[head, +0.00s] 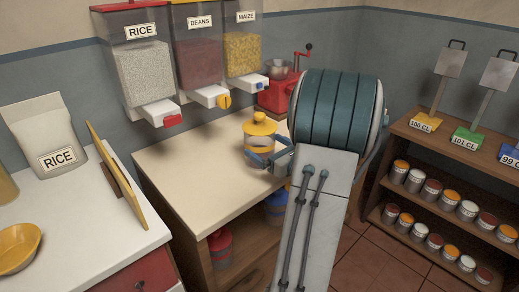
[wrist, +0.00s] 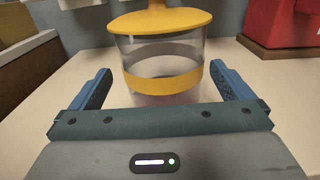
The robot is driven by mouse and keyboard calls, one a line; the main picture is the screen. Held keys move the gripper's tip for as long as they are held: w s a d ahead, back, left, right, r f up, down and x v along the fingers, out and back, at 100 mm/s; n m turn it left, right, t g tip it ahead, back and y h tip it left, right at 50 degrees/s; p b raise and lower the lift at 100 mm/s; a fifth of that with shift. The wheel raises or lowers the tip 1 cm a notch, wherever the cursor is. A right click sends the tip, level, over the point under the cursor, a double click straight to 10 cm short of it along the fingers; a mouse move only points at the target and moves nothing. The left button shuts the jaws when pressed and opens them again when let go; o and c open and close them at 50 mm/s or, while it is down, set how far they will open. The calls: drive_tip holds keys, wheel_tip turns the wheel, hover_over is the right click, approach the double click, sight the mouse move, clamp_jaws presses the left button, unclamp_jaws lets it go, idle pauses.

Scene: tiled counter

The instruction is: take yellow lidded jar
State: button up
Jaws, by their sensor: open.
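The yellow lidded jar (head: 260,133) stands upright on the pale counter, clear-walled with a yellow lid, a knob and a yellow band. In the wrist view the jar (wrist: 161,62) is straight ahead, centred between the fingers. My gripper (head: 266,160) is open at the jar's near side. In the wrist view its two blue fingers (wrist: 160,82) lie left and right of the jar, with a gap on each side. The lower part of the jar is partly hidden by my gripper in the head view.
Dispensers for rice (head: 145,75), beans (head: 199,50) and maize (head: 242,48) hang on the wall behind. A red grinder (head: 277,95) stands behind the jar. A shelf of small cans (head: 432,190) is at right. The counter (head: 190,180) left of the jar is clear.

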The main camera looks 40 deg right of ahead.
drive_tip(key=w, duration=0.4)
drive_tip(key=c, duration=1.1)
drive_tip(key=shift+c, duration=1.3)
drive_tip(key=shift+r, duration=0.15)
